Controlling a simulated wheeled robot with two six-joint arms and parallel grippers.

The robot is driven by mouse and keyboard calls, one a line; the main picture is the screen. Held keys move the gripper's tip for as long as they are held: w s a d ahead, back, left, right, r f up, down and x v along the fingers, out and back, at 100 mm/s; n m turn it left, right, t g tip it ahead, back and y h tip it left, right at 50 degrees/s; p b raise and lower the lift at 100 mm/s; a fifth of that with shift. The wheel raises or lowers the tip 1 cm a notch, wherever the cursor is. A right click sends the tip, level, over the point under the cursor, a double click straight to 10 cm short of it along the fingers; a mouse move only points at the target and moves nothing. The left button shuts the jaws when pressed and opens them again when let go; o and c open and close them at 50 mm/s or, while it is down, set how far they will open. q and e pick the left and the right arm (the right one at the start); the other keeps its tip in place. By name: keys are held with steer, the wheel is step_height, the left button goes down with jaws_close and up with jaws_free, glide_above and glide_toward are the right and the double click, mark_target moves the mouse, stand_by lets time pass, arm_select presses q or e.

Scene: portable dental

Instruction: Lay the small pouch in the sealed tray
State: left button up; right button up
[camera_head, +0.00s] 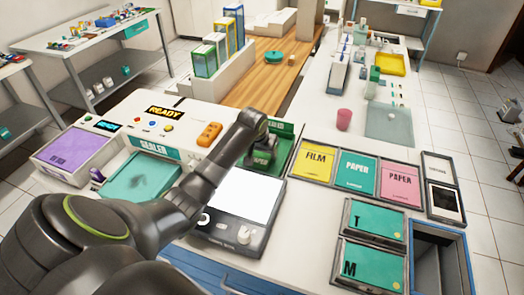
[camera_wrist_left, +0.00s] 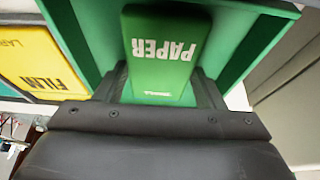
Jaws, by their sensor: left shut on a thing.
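The small green pouch (camera_wrist_left: 160,80), lettered PAPER, is between the fingers of my left gripper (camera_wrist_left: 163,92) in the left wrist view. The fingers are shut on it. In the head view my left gripper (camera_head: 262,158) reaches down into a green tray (camera_head: 284,160), beside the sealer. The tray's green wall (camera_wrist_left: 262,45) also shows in the wrist view around the pouch. I cannot tell whether the pouch touches the tray floor. The arm hides part of the tray in the head view. My right gripper is not in view.
The sealer (camera_head: 150,148) stands to the left and a white-screened device (camera_head: 247,200) in front of the tray. Yellow FILM (camera_head: 315,160), teal PAPER (camera_head: 357,172) and pink PAPER (camera_head: 400,182) bins lie to the right. A pink cup (camera_head: 343,119) stands behind them.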

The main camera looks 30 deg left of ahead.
arm_select(q)
steer(key=o, duration=1.1)
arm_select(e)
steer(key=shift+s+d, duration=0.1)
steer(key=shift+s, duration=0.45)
arm_select(q)
steer(key=v, duration=1.2)
steer(key=shift+d, duration=0.1)
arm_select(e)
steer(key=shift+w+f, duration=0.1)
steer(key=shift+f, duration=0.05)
arm_select(q)
steer(key=shift+r, duration=0.15)
